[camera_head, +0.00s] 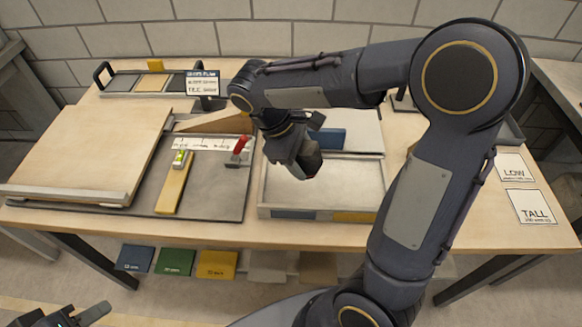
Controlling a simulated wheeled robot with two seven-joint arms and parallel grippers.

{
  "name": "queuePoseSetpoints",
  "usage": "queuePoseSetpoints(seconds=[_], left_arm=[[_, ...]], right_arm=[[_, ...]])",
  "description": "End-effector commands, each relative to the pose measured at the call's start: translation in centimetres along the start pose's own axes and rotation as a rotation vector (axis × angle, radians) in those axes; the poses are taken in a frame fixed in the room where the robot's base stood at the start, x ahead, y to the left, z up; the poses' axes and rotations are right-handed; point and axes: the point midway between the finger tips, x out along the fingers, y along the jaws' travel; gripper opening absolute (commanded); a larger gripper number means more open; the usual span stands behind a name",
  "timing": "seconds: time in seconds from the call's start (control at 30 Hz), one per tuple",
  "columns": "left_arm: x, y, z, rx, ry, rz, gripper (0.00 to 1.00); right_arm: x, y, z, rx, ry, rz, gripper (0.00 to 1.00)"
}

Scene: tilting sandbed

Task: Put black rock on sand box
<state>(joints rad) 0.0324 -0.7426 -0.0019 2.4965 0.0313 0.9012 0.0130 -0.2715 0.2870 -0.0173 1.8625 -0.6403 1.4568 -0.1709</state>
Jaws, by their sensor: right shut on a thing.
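The sand box (375,172) is a shallow pale tray in the middle of the table, with pale sand inside and blue and yellow patches on its front wall. My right gripper (303,166) is over the left part of this box, pointing down. It is shut on a dark lump, the black rock (312,160), which is mostly hidden by the fingers. I cannot tell how high the rock is above the sand. My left gripper (72,318) is at the bottom left, below and in front of the table, partly cut off; its jaws are unclear.
Left of the box are a dark mat (222,195), a yellow bar with a green level (181,158), a red-handled tool (239,148) and a large wooden board (90,150). A blue block (331,138) is at the box's back. LOW (513,168) and TALL (530,205) cards lie right.

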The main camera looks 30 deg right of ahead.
Motion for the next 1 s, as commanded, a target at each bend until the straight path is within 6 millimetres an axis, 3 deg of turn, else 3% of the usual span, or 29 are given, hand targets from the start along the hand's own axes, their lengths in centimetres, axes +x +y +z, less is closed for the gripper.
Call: queuePoseSetpoints(seconds=[0.23, 0.47, 0.7, 1.0], left_arm=[[0.1, 0.0, 0.0, 0.0, 0.0, 0.0, 0.36], [0.1, 0.0, 0.0, 0.0, 0.0, 0.0, 0.36], [0.3, -0.1, 0.1, 0.0, 0.0, 0.0, 0.36], [0.3, -0.1, 0.2, 0.0, 0.0, 0.0, 0.36]], right_arm=[[2.6, 1.1, -3.6, 0.0, -0.002, 0.001, 0.09], [3.4, 1.4, -4.7, 0.0, -0.001, 0.001, 0.09], [6.1, 0.9, -5.8, 0.0, -0.002, 0.001, 0.09], [6.3, 0.9, -6.0, 0.0, 0.0, 0.001, 0.09]])
